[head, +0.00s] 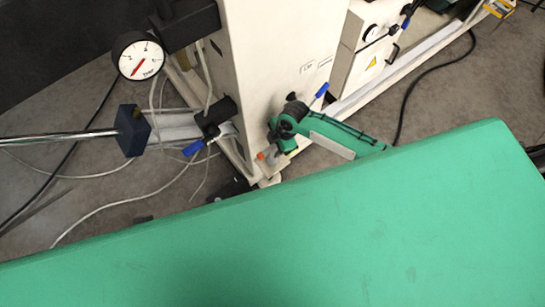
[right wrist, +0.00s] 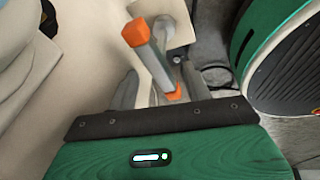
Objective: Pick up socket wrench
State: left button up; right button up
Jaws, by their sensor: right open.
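A pale grey bar with orange ends (right wrist: 152,62) shows in the right wrist view, running between the fingers of my right gripper (right wrist: 160,85). I cannot be sure that it is the socket wrench. In the head view a small orange end (head: 262,156) shows beside my right gripper (head: 271,147), low against the pale machine. The right gripper is open, with a grey finger on each side of the bar; whether they touch it I cannot tell. My left gripper is not in view.
A pale machine panel (head: 265,60) stands close to the right gripper. A gauge (head: 138,56) and a dark blue block on a metal rod (head: 131,130) are to the left. A large green surface (head: 330,225) fills the foreground. Cables (head: 105,203) lie on the grey floor.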

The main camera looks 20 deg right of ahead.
jog(key=shift+w+a+f, duration=0.15)
jog(key=shift+f, duration=0.5)
grip_shut()
jog(key=shift+r, duration=0.1)
